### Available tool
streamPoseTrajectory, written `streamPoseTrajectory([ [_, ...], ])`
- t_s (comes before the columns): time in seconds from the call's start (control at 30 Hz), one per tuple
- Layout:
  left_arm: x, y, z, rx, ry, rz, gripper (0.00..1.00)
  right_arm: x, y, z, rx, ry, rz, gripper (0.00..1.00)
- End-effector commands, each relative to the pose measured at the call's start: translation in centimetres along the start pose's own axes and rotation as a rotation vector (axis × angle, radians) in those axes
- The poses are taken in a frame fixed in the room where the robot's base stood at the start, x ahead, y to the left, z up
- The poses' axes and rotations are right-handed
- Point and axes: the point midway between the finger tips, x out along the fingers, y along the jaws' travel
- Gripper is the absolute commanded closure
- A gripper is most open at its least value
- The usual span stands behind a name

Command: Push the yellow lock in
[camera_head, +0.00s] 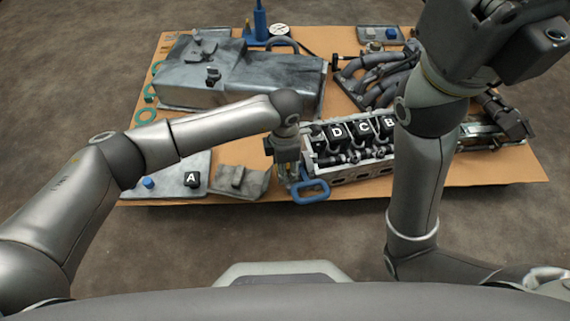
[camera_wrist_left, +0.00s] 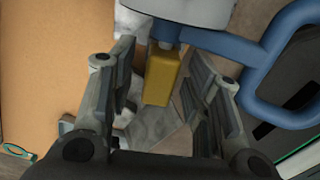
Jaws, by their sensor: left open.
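The yellow lock (camera_wrist_left: 162,75) shows in the left wrist view as a small yellow block, beside the inner end of a blue handle (camera_wrist_left: 232,48). My left gripper (camera_wrist_left: 160,72) is open, with one finger on each side of the lock. Visible gaps separate the lock from both fingers. In the head view, my left gripper (camera_head: 286,165) points down at the left end of the metal engine block (camera_head: 350,179), next to the blue handle (camera_head: 312,191). The lock is too small and covered to make out clearly there. My right arm stands at the right; its fingertips do not show.
The tan table (camera_head: 490,172) holds a large grey metal tank (camera_head: 220,78) behind my left arm and dark curved pipes (camera_head: 375,75) at the back right. A grey plate with a block marked A (camera_head: 192,179) lies at the front left. Floor is clear before the table.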

Motion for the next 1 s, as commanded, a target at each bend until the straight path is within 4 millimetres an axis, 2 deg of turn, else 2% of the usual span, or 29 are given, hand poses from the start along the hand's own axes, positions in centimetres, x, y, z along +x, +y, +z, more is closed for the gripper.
streamPoseTrajectory([
  [0.13,-0.4,0.0,0.0,0.0,0.001,0.001,0.55,0.1,0.1,0.0,0.0,0.003,0.005,1.0],
  [0.23,-1.5,0.1,0.0,0.0,-0.001,0.002,0.55,0.1,0.1,0.0,0.0,0.003,0.004,1.0],
  [0.5,-7.2,0.1,0.0,0.001,-0.001,0.004,0.55,0.0,0.0,0.0,0.0,0.002,0.002,1.0],
  [0.7,-10.6,0.1,0.1,0.001,-0.001,0.002,0.55,0.0,0.0,0.0,0.0,0.001,0.002,1.0],
  [0.83,-11.7,0.0,0.1,0.001,-0.001,0.001,0.55,0.0,0.0,0.0,0.0,0.001,0.002,1.0],
  [1.0,-12.0,0.0,0.0,0.001,0.001,-0.001,0.55,0.0,0.0,0.0,0.0,0.001,0.001,1.0],
])
